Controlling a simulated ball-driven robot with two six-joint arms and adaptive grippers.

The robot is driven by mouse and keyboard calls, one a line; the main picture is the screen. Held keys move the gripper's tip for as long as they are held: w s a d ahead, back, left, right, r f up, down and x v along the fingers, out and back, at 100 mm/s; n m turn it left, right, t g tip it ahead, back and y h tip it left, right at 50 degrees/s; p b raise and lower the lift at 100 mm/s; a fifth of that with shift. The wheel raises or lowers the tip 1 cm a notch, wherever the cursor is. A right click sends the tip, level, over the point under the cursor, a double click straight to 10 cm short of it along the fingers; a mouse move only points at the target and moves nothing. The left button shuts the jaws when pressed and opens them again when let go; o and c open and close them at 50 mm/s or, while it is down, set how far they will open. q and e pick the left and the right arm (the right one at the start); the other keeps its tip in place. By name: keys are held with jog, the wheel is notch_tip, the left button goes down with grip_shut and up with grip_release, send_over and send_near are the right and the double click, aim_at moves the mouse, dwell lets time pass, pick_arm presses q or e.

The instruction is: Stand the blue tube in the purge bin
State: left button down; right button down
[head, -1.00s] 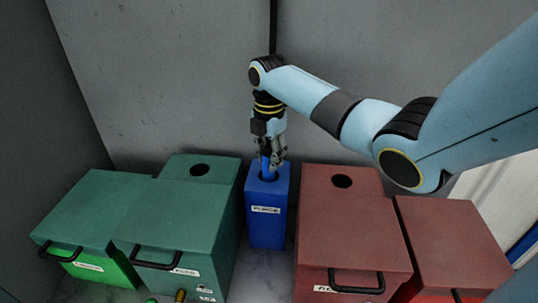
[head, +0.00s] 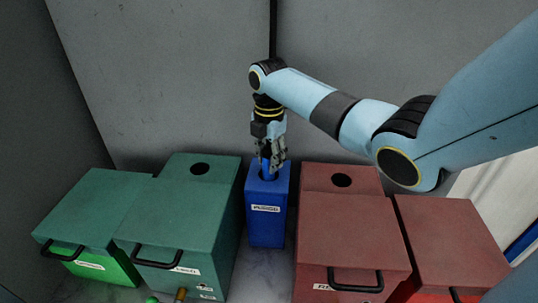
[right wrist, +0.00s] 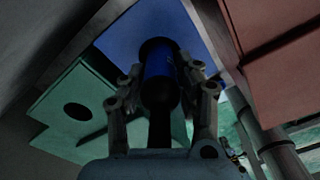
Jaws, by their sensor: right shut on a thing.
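The blue purge bin (head: 266,228) is a narrow upright box with a white label and an opening in its top. My right gripper (head: 271,164) points down just over that opening. It is shut on the blue tube (right wrist: 158,66), which stands about upright with its lower part inside the opening. In the head view the fingers hide most of the tube. The right wrist view also shows the bin's blue top (right wrist: 117,44) around the dark hole and a finger on each side of the tube. How deep the tube sits is hidden. My left gripper is not in view.
Two green bins (head: 178,222) (head: 95,212) stand left of the purge bin. Two red bins (head: 352,240) (head: 455,240) stand to its right. A grey wall (head: 180,80) rises close behind. Small green and brass items sit at the bottom edge.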

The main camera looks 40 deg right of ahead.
jog(key=shift+f, duration=0.15)
jog(key=c, duration=0.9)
grip_release()
jog(key=shift+o, duration=0.2)
notch_tip(320, 180, up, 12)
